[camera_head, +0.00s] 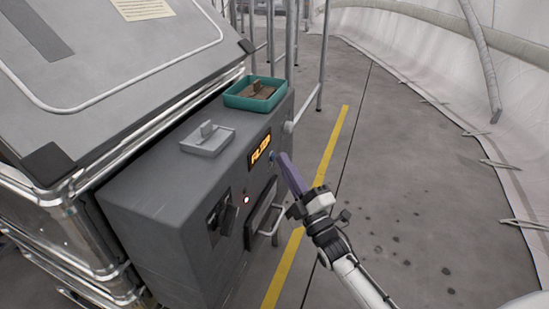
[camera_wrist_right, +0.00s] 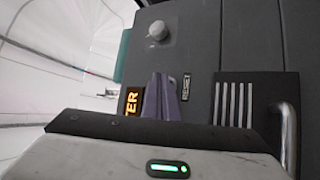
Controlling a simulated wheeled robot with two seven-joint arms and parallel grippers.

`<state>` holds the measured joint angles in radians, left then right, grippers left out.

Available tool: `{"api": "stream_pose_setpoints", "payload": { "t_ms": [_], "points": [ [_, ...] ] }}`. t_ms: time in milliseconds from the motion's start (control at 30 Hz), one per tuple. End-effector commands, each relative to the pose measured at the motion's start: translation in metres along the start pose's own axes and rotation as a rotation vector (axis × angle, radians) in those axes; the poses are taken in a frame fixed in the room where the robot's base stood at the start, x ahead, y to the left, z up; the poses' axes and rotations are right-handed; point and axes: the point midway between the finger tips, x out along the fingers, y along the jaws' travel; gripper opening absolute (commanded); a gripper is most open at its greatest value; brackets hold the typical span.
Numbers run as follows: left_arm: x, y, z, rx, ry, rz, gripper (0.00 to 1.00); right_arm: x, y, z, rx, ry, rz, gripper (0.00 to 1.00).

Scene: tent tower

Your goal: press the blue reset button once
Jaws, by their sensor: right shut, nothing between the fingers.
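A grey control box (camera_head: 170,215) has an orange-lit display (camera_head: 260,149) on its front face. A small bluish spot that looks like the blue reset button (camera_head: 272,156) shows just right of the display, at the tips of my right gripper (camera_head: 283,160). The purple fingers are shut with nothing between them and point at the panel. I cannot tell whether they touch the button. In the right wrist view the fingers (camera_wrist_right: 161,96) are beside the RESET label (camera_wrist_right: 186,87) and cover part of the display (camera_wrist_right: 132,101); the button is hidden there. My left gripper is not in view.
A red light (camera_head: 247,200), a black switch (camera_head: 228,214) and a handle (camera_head: 272,222) are on the panel. A teal tray (camera_head: 236,99) and a grey tray (camera_head: 189,145) sit on top. Open floor with a yellow line (camera_head: 331,148) lies to the right.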

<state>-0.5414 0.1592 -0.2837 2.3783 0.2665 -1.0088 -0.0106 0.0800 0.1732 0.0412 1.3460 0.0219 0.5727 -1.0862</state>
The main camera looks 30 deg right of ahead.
Motion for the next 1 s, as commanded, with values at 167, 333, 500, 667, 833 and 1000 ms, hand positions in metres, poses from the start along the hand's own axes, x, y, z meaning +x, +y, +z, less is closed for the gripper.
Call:
{"api": "stream_pose_setpoints", "payload": {
  "t_ms": [167, 333, 500, 667, 833, 1000],
  "points": [
    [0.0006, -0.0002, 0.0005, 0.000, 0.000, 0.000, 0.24, 0.0017, -0.0014, -0.0012, 0.000, 0.000, 0.000, 0.00],
    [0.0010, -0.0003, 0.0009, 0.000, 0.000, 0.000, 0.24, 0.0033, -0.0023, -0.0024, 0.000, 0.000, 0.000, 0.00],
    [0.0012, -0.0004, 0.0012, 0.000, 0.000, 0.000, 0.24, 0.0045, -0.0028, -0.0032, -0.001, 0.001, 0.000, 0.00],
    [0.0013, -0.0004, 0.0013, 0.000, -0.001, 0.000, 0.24, 0.0044, -0.0028, -0.0033, 0.000, 0.001, 0.000, 0.00],
    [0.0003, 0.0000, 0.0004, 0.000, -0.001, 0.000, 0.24, 0.0029, -0.0014, -0.0025, -0.001, 0.001, 0.000, 0.00],
    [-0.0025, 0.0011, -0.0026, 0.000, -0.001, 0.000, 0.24, -0.0028, 0.0032, 0.0015, -0.002, 0.001, -0.001, 0.00]
  ]
}}
